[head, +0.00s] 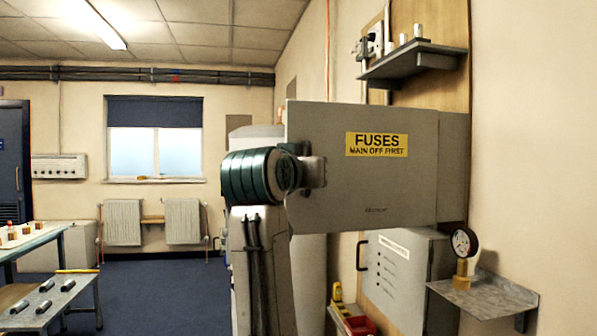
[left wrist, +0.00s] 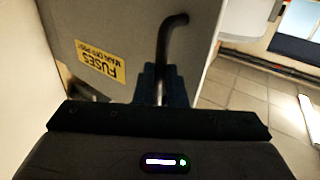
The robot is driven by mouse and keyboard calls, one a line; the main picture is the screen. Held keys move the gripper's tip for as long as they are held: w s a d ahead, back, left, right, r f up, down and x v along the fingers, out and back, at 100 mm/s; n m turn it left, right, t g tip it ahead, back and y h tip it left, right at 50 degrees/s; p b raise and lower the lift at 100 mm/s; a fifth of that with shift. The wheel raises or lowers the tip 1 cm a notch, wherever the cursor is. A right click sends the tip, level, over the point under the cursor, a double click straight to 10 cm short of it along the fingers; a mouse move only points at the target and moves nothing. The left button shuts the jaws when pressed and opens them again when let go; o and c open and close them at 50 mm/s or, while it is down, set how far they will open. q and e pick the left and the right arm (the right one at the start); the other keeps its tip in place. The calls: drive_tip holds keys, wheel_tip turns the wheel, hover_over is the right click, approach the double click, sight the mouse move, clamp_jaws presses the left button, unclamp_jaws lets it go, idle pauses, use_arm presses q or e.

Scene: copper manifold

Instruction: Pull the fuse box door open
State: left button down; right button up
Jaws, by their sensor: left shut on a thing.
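The fuse box door (head: 370,195) is a grey panel with a yellow "FUSES" label (head: 377,144). In the head view it stands swung out from the right wall, its labelled face toward me. The fuse box body (head: 453,165) shows as a narrow grey side at the door's right edge. My left gripper (head: 312,172) is at the door's left edge. In the left wrist view, the door (left wrist: 120,30) carries a black bent handle (left wrist: 168,42), and my left gripper (left wrist: 158,85) is shut on it. In the head view the handle is hidden behind my gripper. My right gripper is not in view.
A shelf (head: 412,62) is above the door on a wooden backboard. A lower grey cabinet (head: 400,270) and a pressure gauge (head: 463,243) on a small bracket shelf (head: 490,297) are below. Benches stand at the left (head: 50,300). Open blue floor (head: 160,290) lies left of centre.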

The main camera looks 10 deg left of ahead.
use_arm(q)
drive_tip(key=shift+d+r, duration=0.2)
drive_tip(key=shift+d, duration=0.05)
drive_tip(key=c, duration=1.7)
unclamp_jaws()
drive_tip(key=shift+d, duration=0.15)
drive_tip(key=shift+o, duration=1)
drive_tip(key=shift+d+f, duration=0.1)
drive_tip(key=shift+d, duration=0.55)
drive_tip(key=shift+w+a+f, duration=0.1)
drive_tip(key=shift+w+a, duration=0.05)
drive_tip(key=shift+a, duration=0.2)
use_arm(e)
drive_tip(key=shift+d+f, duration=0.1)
